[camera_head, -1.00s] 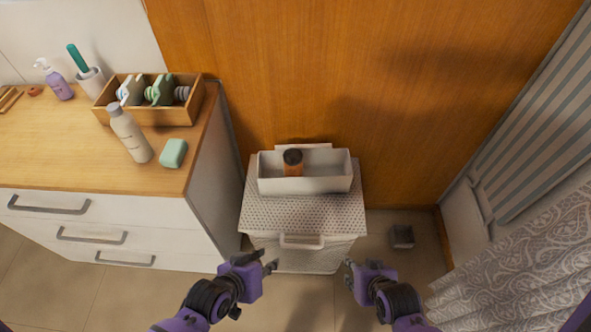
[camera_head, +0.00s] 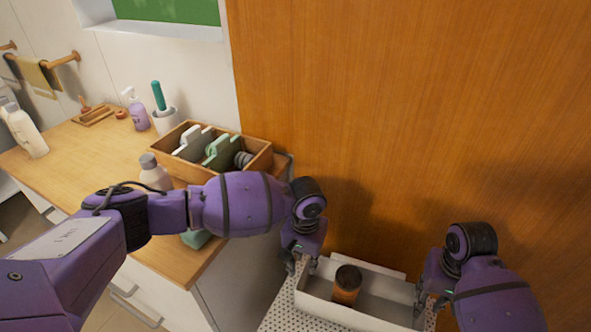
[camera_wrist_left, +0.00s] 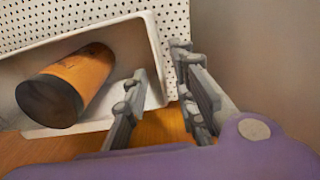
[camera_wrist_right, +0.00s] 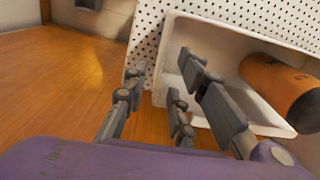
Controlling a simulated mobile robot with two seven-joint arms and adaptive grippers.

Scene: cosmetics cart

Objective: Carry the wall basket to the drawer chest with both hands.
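The white wall basket (camera_head: 388,292) sits on a white dotted surface, with a dark-capped orange-brown jar (camera_head: 346,284) inside. My left gripper (camera_head: 300,264) is at its left end. In the left wrist view, its open fingers (camera_wrist_left: 158,85) straddle the end wall, one inside and one outside, with gaps showing. My right gripper (camera_head: 430,292) is at the right end. In the right wrist view, its open fingers (camera_wrist_right: 163,95) likewise lie either side of the end wall. The drawer chest (camera_head: 75,150) with a wooden top stands to the left, partly hidden by my left arm.
On the chest, a wooden divided box (camera_head: 255,160), a pale bottle (camera_head: 155,175), a purple pump bottle (camera_head: 138,112) and a cup with a teal brush (camera_head: 164,118) stand near the back and right. The top's left-middle is clear. A wooden panel (camera_head: 400,120) rises behind the basket.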

